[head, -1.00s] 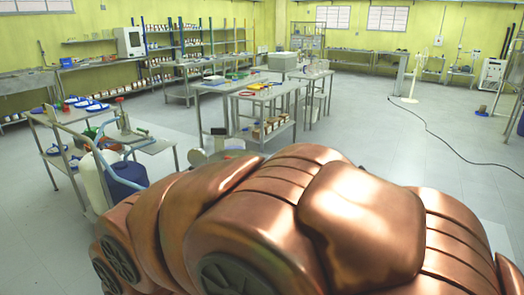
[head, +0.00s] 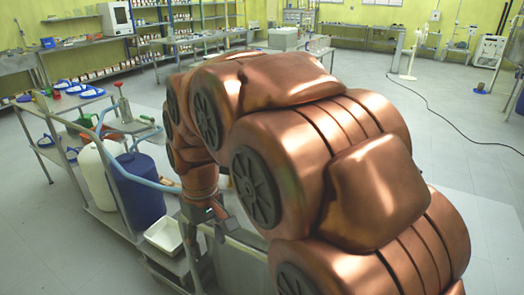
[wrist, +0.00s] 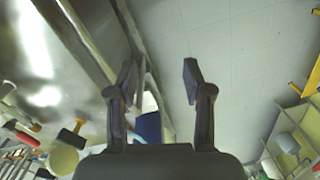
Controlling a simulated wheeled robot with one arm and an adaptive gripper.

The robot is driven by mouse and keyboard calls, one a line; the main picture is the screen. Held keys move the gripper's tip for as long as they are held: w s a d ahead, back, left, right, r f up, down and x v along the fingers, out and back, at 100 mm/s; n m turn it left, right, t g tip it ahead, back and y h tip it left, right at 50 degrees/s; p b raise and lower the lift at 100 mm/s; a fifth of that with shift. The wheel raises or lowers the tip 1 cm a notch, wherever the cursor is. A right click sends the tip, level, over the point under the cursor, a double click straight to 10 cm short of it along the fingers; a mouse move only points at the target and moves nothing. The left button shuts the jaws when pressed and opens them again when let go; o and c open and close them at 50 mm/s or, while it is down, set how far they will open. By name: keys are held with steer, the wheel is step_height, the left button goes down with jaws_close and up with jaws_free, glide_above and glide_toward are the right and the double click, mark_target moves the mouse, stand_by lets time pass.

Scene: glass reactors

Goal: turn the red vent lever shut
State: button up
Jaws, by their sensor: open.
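I cannot make out the red vent lever for certain in either view. A small red-topped fitting (head: 118,84) stands on the bench at left in the head view, but I cannot tell if it is a lever. My arm hides much of what lies behind and right of the gripper.
A blue drum (head: 140,188) and a white drum (head: 103,172) stand by the bench, with a light-blue hose passing across. The white tray (head: 164,234) is below. In the wrist view, a shiny metal surface (wrist: 40,70) lies left of the fingers. Open floor is at far right.

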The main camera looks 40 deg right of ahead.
steer(key=w+d+r+n+t+p, duration=0.1)
steer(key=w+d+r+t+p, duration=0.15)
steer(key=w+d, duration=2)
steer(key=w+d+f+n+t, duration=0.1)
steer(key=w+d+f, duration=0.1)
steer(key=d, duration=0.6)
steer(key=w+d+f+t, duration=0.1)
steer(key=w+d+f, duration=0.1)
steer(key=d, duration=0.7)
steer(key=w+d+f+n+t+h+p, duration=0.1)
steer(key=d+f, duration=0.3)
steer(key=d, duration=0.4)
steer(key=shift+w+d+f+n, duration=0.1)
steer(key=shift+w+d+n, duration=0.05)
steer(key=shift+w, duration=0.25)
steer(key=shift+w+d+f+n, duration=0.1)
steer(key=shift+w+n, duration=0.05)
steer(key=shift+w, duration=0.25)
steer(key=shift+p+x, duration=1.5)
steer(key=shift+x, duration=2.2)
steer(key=shift+a, duration=0.1)
steer(key=shift+c, duration=0.3)
jaws_close()
